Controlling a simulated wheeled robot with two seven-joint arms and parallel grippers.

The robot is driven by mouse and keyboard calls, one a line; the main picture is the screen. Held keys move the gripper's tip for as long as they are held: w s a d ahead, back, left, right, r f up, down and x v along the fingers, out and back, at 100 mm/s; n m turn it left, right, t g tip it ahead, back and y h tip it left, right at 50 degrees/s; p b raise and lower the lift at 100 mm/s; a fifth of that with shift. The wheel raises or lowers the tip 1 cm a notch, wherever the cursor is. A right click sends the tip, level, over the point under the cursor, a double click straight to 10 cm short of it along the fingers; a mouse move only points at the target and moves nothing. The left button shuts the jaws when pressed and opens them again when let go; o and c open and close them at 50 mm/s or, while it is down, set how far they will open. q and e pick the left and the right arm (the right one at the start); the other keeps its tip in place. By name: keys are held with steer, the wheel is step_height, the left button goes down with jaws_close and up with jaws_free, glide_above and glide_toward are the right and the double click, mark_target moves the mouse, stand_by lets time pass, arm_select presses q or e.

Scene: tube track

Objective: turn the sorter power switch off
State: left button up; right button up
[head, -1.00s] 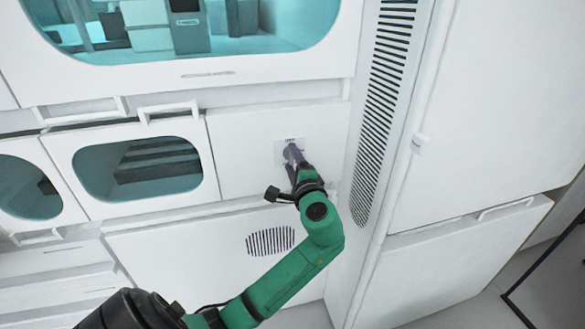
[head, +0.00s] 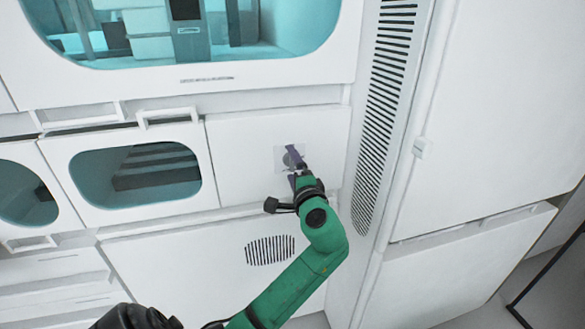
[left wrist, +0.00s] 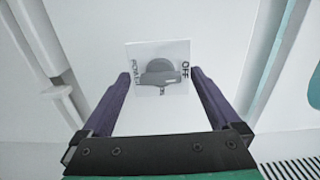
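The power switch (head: 281,157) is a grey round knob on a white square plate, set in a white panel in the head view. In the left wrist view the switch (left wrist: 160,70) has a grey bar across its lower part, lying level in the picture. "OFF" reads on the plate's right side and smaller lettering is at its left and bottom. My left gripper (head: 296,165) is in front of the plate; in the left wrist view (left wrist: 160,75) its two purple fingers are apart, one each side of the knob. Contact with the knob cannot be told. My right gripper is out of view.
A slotted vent column (head: 383,110) stands right of the switch panel. A drawer with a dark teal window (head: 140,172) and a handle (head: 167,113) is to the left. A large window (head: 210,35) is above, and a round-ended grille (head: 270,249) is below.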

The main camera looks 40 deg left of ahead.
arm_select(q)
steer(key=b+v, duration=0.1)
steer(key=v, duration=1.3)
steer(key=shift+d, duration=0.25)
steer(key=shift+s, duration=0.15)
